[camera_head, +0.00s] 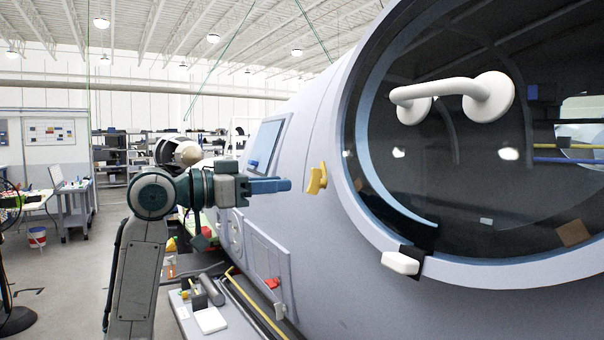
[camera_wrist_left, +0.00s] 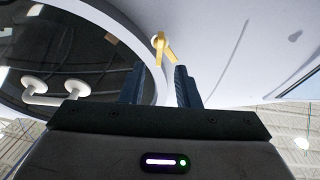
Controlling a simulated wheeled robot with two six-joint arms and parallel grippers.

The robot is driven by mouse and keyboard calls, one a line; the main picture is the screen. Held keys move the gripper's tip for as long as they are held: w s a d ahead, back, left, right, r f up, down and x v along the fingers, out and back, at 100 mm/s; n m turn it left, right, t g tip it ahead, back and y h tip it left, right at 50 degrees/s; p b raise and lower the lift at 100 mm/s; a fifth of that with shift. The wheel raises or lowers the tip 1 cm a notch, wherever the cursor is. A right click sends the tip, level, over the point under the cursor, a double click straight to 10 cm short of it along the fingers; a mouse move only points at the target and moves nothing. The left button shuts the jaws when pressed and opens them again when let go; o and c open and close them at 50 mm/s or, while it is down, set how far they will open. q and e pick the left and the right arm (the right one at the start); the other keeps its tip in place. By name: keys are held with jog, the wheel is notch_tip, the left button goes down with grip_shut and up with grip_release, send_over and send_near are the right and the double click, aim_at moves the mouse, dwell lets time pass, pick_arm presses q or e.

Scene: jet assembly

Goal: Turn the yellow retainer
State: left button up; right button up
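The yellow retainer (camera_head: 317,180) sits on the grey fuselage, just left of the big round window. In the left wrist view the retainer (camera_wrist_left: 161,46) shows beyond the fingers, above the gap between them. My left gripper (camera_head: 288,186) points right at the retainer, with a small gap between its blue fingertips and the retainer in the head view. In the left wrist view the left gripper (camera_wrist_left: 157,72) is open, and nothing is between its fingers. My right gripper is in neither view.
The round dark window (camera_head: 470,150) has a white handle (camera_head: 440,92) across it. A white block (camera_head: 401,263) sits on the lower window rim. A red piece (camera_head: 272,283) is lower on the fuselage. A cart with tools (camera_head: 210,320) stands below my left arm.

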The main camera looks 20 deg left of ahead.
aim_at(309, 181)
pick_arm(q)
jog(key=p+x, duration=0.2)
jog(key=x, duration=0.2)
jog(key=shift+d+r, duration=0.15)
jog(key=shift+r, duration=0.05)
jog(key=shift+f+p+x, duration=0.25)
jog(key=shift+p+x, duration=0.1)
jog(key=shift+x, duration=0.7)
